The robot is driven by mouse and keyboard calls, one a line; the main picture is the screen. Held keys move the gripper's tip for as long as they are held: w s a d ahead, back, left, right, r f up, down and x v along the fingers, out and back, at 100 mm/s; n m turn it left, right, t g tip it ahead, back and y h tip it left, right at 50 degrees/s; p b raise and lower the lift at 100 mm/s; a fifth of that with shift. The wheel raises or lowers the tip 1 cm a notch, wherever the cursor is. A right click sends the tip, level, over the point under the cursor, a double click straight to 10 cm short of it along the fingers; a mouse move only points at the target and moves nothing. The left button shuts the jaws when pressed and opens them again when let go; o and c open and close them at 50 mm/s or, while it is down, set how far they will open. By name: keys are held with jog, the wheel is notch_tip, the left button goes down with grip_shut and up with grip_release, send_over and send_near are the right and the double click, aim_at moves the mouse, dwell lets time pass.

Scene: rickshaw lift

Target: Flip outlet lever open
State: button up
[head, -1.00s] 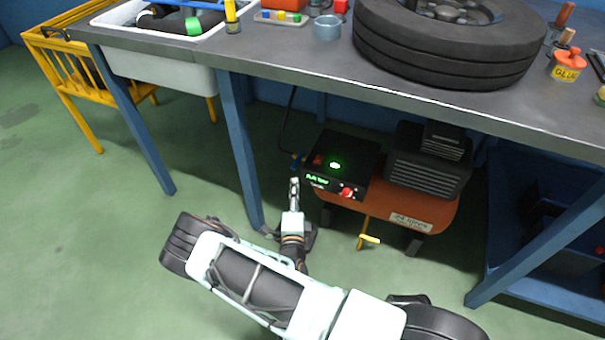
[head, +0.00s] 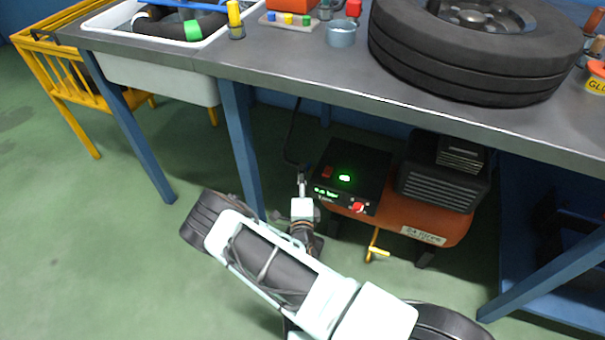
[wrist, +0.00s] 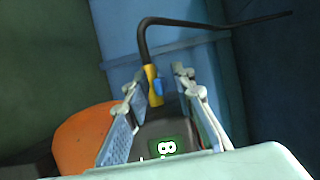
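The outlet fitting is yellow (wrist: 150,74) with a small blue lever (wrist: 158,87) on its side, in the wrist view, where a black hose joins it. My gripper (wrist: 157,78) is open, with one finger left and one right of the fitting in that view; I cannot tell whether either touches it. In the head view my gripper (head: 302,184) is at the left side of the orange compressor (head: 400,222), by its black control panel (head: 350,175). The lever is not clear there.
A grey workbench (head: 290,75) is above the compressor, with a tire (head: 470,50) on it. A blue table leg (head: 240,140) stands close to my arm on the left. A yellow handle (head: 378,252) hangs under the tank. Green floor is free at the left.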

grip_shut()
dwell(0.3)
